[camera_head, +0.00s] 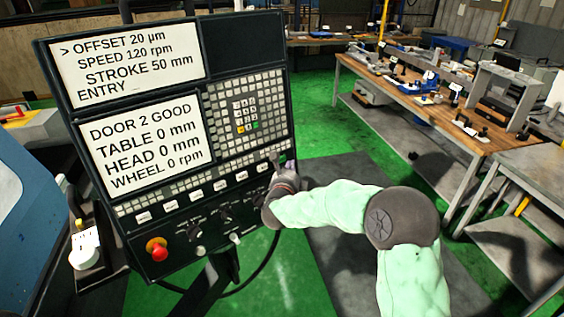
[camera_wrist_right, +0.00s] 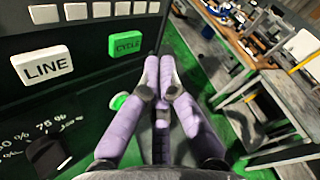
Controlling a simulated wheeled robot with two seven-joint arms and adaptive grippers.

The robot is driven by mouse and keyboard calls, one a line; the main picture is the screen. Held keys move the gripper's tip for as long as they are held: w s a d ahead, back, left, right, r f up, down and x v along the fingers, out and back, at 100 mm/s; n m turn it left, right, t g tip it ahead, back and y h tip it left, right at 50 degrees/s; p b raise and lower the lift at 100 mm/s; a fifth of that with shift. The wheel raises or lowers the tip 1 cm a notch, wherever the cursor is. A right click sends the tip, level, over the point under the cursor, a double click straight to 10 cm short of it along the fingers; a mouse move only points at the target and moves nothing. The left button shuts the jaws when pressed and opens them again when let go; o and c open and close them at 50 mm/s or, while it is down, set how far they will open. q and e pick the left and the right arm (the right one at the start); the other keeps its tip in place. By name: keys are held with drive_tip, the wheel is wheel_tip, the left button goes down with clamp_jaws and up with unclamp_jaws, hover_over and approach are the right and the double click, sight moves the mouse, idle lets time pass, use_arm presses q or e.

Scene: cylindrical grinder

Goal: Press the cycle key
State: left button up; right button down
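The cycle key (camera_wrist_right: 125,44) is a green key labelled CYCLE on the dark control panel (camera_head: 240,55). In the right wrist view it lies just left of my right gripper's fingertips. My right gripper (camera_head: 277,164) is at the panel's lower right edge in the head view. In the wrist view its purple fingers (camera_wrist_right: 159,64) are together with nothing visible between them. I cannot tell whether they touch the panel. In the head view I cannot make out the cycle key; the gripper is over that area. My left gripper is not in view.
The LINE key (camera_wrist_right: 42,67) is left of the cycle key, and a round green button (camera_wrist_right: 118,101) is below it. A red emergency knob (camera_head: 158,250) is at the panel's lower left.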

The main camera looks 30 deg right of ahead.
drive_tip(key=s, duration=0.2)
drive_tip(key=s+b, duration=0.1)
drive_tip(key=shift+s+d+r, duration=0.25)
drive_tip(key=shift+r, duration=0.05)
idle(0.6)
drive_tip(key=s+a+f+n+g+y+b, duration=0.1)
drive_tip(key=s+a+f+n+y, duration=0.15)
drive_tip(key=a+f+n, duration=0.6)
drive_tip(key=s+a+f+n+g+y+b, duration=0.1)
drive_tip(key=a+f+n+g+y+b, duration=0.15)
drive_tip(key=f, duration=1.15)
drive_tip(key=s+a+f+n+g+y+b, duration=0.15)
drive_tip(key=a+f+n+y, duration=0.35)
drive_tip(key=f, duration=0.6)
drive_tip(key=s+a+f+n+g+y+b, duration=0.1)
drive_tip(key=s+a+f+n+g, duration=0.3)
drive_tip(key=s+f, duration=0.6)
drive_tip(key=s+a+f+n+g+y+b, duration=0.2)
drive_tip(key=s+a+f+n, duration=0.6)
drive_tip(key=s, duration=0.9)
wheel_tip(320, 180, down, 3)
drive_tip(key=shift+a+r+n+g+y, duration=0.2)
drive_tip(key=shift+n+g+y, duration=0.4)
drive_tip(key=shift+n+g, duration=0.5)
